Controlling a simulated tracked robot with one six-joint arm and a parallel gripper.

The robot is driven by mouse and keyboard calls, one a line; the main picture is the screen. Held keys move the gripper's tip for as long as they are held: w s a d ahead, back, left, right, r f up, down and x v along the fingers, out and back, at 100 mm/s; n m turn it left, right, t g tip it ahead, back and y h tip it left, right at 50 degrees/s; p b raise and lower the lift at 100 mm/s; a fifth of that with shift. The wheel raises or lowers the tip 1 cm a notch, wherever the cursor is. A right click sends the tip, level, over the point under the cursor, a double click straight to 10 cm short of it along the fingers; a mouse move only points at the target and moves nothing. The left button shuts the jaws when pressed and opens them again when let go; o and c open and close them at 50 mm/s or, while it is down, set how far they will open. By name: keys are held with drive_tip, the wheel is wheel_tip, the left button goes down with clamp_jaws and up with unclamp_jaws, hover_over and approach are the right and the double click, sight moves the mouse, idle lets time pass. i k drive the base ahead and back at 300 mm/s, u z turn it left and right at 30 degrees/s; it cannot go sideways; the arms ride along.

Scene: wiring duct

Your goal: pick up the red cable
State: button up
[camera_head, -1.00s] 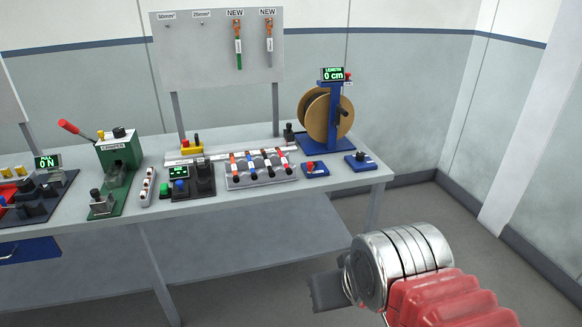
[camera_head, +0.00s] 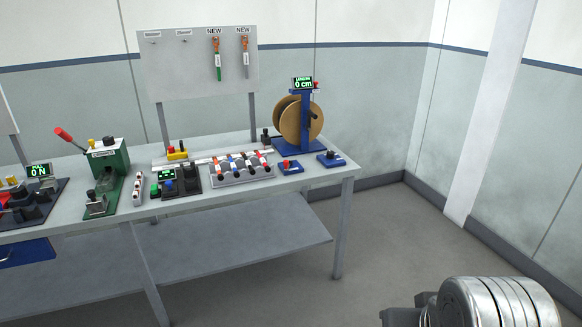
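A grey rack (camera_head: 226,181) on the bench holds several short coloured pieces in a row, with red, orange and blue parts. They are too small to tell whether one is the red cable. Two cables labelled NEW hang on the grey board: one with orange and green parts (camera_head: 217,60), one with orange and pale parts (camera_head: 245,56). My gripper (camera_head: 402,317) shows only as a dark piece at the bottom edge, beside my silver wrist. It is far from the bench, and its fingers cannot be made out.
The grey bench (camera_head: 215,200) also carries a blue-framed reel (camera_head: 294,120) with a 0 cm display, a green crimper (camera_head: 107,165) and several small devices. Its front right leg (camera_head: 341,230) stands on the floor. Open floor (camera_head: 400,245) lies right of the bench, up to the walls.

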sight(267, 169)
drive_tip(key=z, duration=0.1)
drive_tip(key=k, duration=0.4)
drive_tip(key=z, duration=0.1)
drive_tip(key=i, duration=1.35)
drive_tip(key=u, duration=0.35)
drive_tip(key=i, duration=0.75)
drive_tip(key=u, duration=0.7)
drive_tip(key=i, duration=0.6)
drive_tip(key=u, duration=0.8)
drive_tip(key=i, duration=0.5)
drive_tip(key=u, duration=0.3)
